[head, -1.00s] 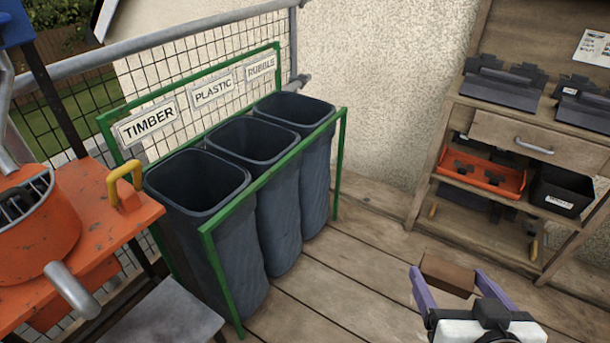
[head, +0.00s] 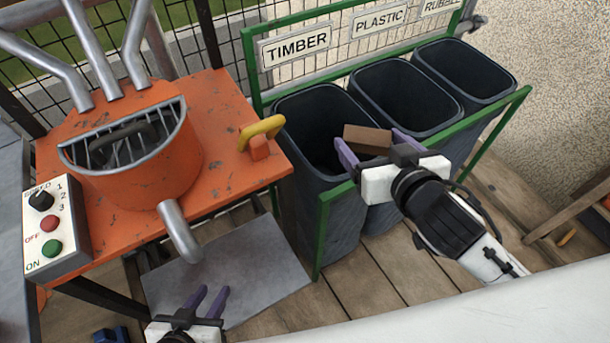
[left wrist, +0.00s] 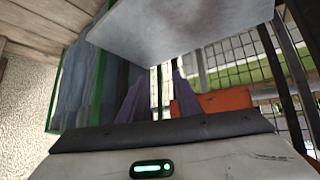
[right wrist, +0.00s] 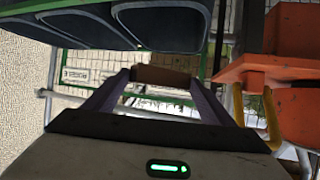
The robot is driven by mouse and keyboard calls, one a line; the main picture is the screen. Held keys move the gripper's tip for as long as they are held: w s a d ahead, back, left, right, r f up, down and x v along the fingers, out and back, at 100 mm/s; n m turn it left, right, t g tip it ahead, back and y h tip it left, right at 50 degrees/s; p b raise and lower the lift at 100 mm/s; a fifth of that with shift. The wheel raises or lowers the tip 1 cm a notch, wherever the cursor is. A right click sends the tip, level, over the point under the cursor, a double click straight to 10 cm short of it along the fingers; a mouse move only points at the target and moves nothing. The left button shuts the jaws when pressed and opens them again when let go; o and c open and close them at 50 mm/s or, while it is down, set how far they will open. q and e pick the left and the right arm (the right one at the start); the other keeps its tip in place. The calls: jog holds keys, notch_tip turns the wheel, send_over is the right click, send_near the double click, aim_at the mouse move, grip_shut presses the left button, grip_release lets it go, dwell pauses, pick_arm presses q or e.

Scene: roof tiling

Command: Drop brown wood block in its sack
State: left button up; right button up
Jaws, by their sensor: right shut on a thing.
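The brown wood block (head: 367,139) is between the fingers of my right gripper (head: 372,147), which is shut on it. In the head view it overlaps the right front part of the timber sack's mouth, near the plastic sack; its height above the rim is hard to judge. The block also shows between the purple fingers in the right wrist view (right wrist: 160,76). The timber sack (head: 322,215) is a dark, open-topped container below the "TIMBER" sign (head: 295,46). My left gripper (head: 209,293) is open and empty at the bottom, over a grey slab.
The plastic sack (head: 410,85) and rubble sack (head: 470,65) stand to the right inside a green frame (head: 320,235). An orange machine (head: 205,120) with a yellow handle (head: 261,132) stands close on the left. The grey slab (head: 240,270) lies in front.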

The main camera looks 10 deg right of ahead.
pick_arm(q)
notch_tip(320, 180, up, 4)
jog(key=s+a+p, duration=0.1)
jog(key=p, duration=0.4)
pick_arm(e)
jog(key=w+r, duration=0.6)
jog(key=w, duration=0.2)
jog(key=w+r, duration=0.5)
jog(key=w, duration=0.4)
jog(key=shift+n+y, duration=0.3)
jog(key=shift+y, duration=0.1)
jog(key=f+b, duration=0.3)
jog(key=b, duration=0.1)
jog(key=f+b, duration=0.2)
jog(key=shift+a+f+b, duration=0.25)
jog(key=shift+f+b, duration=0.05)
jog(key=shift+b, duration=0.1)
jog(key=o, duration=1.1)
pick_arm(q)
jog(key=f, duration=0.2)
jog(key=d+f, duration=0.1)
jog(key=f, duration=0.2)
jog(key=shift+w+d, duration=0.1)
jog(key=shift+w, duration=0.1)
pick_arm(e)
jog(key=shift+o, duration=0.2)
pick_arm(q)
jog(key=shift+f, duration=0.15)
pick_arm(e)
jog(key=shift+s, duration=0.15)
